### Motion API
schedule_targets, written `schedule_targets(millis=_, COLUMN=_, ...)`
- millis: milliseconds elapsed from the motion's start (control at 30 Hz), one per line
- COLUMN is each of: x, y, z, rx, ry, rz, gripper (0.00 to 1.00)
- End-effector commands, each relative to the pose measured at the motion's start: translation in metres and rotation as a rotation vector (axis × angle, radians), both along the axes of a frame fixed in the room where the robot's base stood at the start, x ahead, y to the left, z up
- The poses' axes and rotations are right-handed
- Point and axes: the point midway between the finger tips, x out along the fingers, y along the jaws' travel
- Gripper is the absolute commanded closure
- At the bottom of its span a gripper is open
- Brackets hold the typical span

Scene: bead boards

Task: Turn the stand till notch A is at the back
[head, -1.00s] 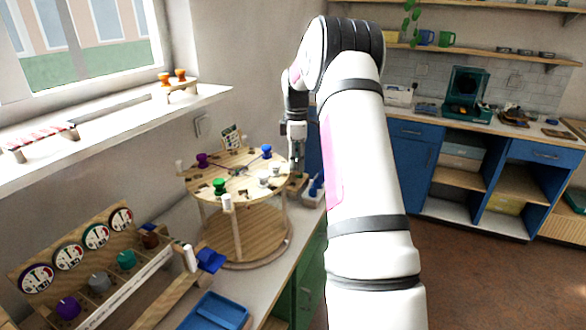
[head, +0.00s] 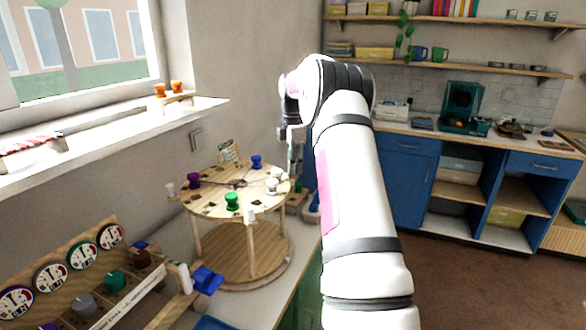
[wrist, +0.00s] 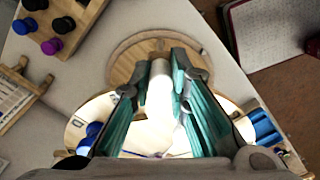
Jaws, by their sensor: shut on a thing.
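The stand is a round wooden two-tier turntable, with its top disc (head: 215,207) and its lower disc (head: 240,262) joined by posts. Purple (head: 193,180), blue (head: 256,161), green (head: 232,201) and white (head: 272,185) spools stand on top. White pegs show at its left rim (head: 169,188) and front rim (head: 250,217). My gripper (head: 294,167) is at the stand's back right rim. In the wrist view its teal-lined fingers (wrist: 160,90) are shut around a white upright peg (wrist: 160,84). Dark notches show in the top disc; I cannot read which is A.
A small card (head: 229,150) stands behind the stand by the wall. A wooden rack with gauges (head: 81,256) and coloured knobs is at the front left, with a blue scoop-like piece (head: 207,280) near the stand. Dark and purple pegs on a block (wrist: 58,25) show in the wrist view.

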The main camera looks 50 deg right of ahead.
Motion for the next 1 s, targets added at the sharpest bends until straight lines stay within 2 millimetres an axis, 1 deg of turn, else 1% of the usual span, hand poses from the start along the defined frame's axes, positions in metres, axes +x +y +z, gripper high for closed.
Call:
schedule_targets(millis=400, x=0.000, y=0.000, z=0.000, rx=0.000, ry=0.001, rz=0.005, gripper=1.00)
schedule_targets(millis=433, x=0.000, y=0.000, z=0.000, rx=0.000, ry=0.001, rz=0.005, gripper=0.82)
schedule_targets(millis=467, x=0.000, y=0.000, z=0.000, rx=0.000, ry=0.001, rz=0.005, gripper=0.75)
schedule_targets(millis=500, x=0.000, y=0.000, z=0.000, rx=0.000, ry=0.001, rz=0.005, gripper=0.66)
schedule_targets(millis=533, x=0.000, y=0.000, z=0.000, rx=0.000, ry=0.001, rz=0.005, gripper=0.62)
schedule_targets(millis=867, x=0.001, y=0.000, z=0.002, rx=0.000, ry=0.000, rz=0.004, gripper=0.62)
schedule_targets(millis=1000, x=0.001, y=-0.001, z=0.014, rx=-0.002, ry=-0.001, rz=0.004, gripper=0.62)
